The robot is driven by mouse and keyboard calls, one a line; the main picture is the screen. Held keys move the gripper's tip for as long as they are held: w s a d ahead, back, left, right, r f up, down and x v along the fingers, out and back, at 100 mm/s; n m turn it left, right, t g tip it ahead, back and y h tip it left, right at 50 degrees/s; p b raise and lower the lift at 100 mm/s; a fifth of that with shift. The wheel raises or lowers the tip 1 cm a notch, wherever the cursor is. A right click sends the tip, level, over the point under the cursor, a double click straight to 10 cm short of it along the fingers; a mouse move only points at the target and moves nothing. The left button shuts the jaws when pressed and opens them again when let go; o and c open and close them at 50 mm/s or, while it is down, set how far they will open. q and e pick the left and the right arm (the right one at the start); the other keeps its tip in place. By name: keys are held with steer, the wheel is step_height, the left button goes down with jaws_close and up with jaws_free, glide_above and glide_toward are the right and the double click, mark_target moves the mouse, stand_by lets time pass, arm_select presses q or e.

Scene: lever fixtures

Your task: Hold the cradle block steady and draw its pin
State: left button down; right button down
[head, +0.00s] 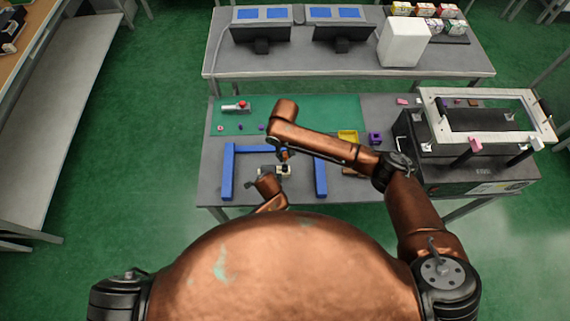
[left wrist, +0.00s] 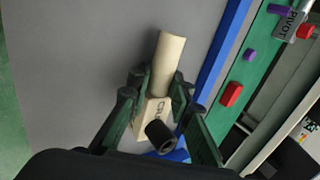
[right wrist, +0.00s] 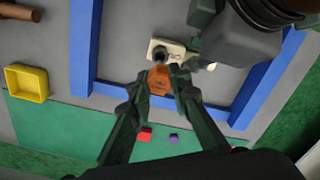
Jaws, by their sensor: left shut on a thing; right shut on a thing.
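The cream cradle block (head: 284,170) stands between the blue bars; its partly visible lettering starts "CR" in the left wrist view (left wrist: 153,110). It has a pale round bar and a dark round collar (left wrist: 158,132). My left gripper (head: 266,177) is shut on the block, fingers on both sides (left wrist: 158,88). The block's collar also shows in the right wrist view (right wrist: 160,53). My right gripper (right wrist: 160,82) is shut on an orange piece, seemingly the pin (right wrist: 159,76), beside the collar in the picture. I cannot tell whether pin and block touch. The fingers partly hide both.
A blue U-shaped frame (head: 227,172) surrounds the work area on the grey table. A green mat (head: 320,113) lies behind, with small coloured pieces. A yellow tray (head: 348,136) and purple piece (head: 375,138) are right. A dark machine (head: 470,165) fills the right end.

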arm_select(q)
steer(key=c, duration=1.7)
jaws_free()
steer(key=v, duration=1.2)
